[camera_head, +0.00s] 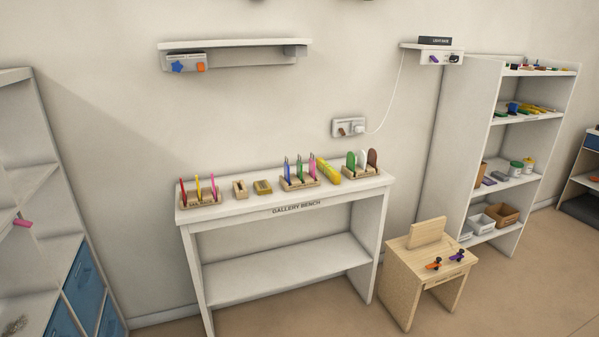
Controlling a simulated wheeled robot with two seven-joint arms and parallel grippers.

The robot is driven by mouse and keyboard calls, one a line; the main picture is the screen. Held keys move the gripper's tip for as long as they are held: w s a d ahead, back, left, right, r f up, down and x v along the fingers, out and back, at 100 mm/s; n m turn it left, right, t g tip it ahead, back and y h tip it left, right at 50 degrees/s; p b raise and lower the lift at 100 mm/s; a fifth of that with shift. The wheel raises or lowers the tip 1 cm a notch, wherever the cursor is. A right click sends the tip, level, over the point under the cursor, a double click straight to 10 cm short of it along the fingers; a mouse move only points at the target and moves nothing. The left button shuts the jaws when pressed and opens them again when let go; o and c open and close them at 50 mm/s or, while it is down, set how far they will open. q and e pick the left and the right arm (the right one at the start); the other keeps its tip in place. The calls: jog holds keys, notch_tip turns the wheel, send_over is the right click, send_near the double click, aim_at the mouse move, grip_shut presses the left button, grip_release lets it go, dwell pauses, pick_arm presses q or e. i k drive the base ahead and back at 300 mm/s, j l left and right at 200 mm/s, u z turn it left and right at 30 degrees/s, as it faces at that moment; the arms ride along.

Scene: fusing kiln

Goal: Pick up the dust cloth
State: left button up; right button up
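No thing in the camera_head view is clearly a dust cloth. A yellow elongated item (328,171) lies on the white gallery bench (285,226), between two wooden racks; it is too small to tell whether it is cloth. A pink item (23,223) lies at the edge of the left shelf unit (40,180), also too small to identify. Neither of my grippers is in view.
Wooden racks with colored upright pieces (200,197) stand on the bench. A small wooden stand (420,262) is right of it. A tall white shelf unit (468,140) holds boxes and jars. Wall shelves (235,43) hang above. Bare floor (500,300) lies at front right.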

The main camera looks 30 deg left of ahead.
aim_at(262, 187)
jog(key=i+u, duration=0.35)
jog(key=i, duration=0.15)
jog(key=i+l+u, duration=0.1)
jog(key=i+u, duration=0.25)
jog(key=i+l+u, duration=0.3)
jog(key=i, duration=0.25)
jog(key=i+l+u, duration=0.35)
jog(key=i, duration=0.1)
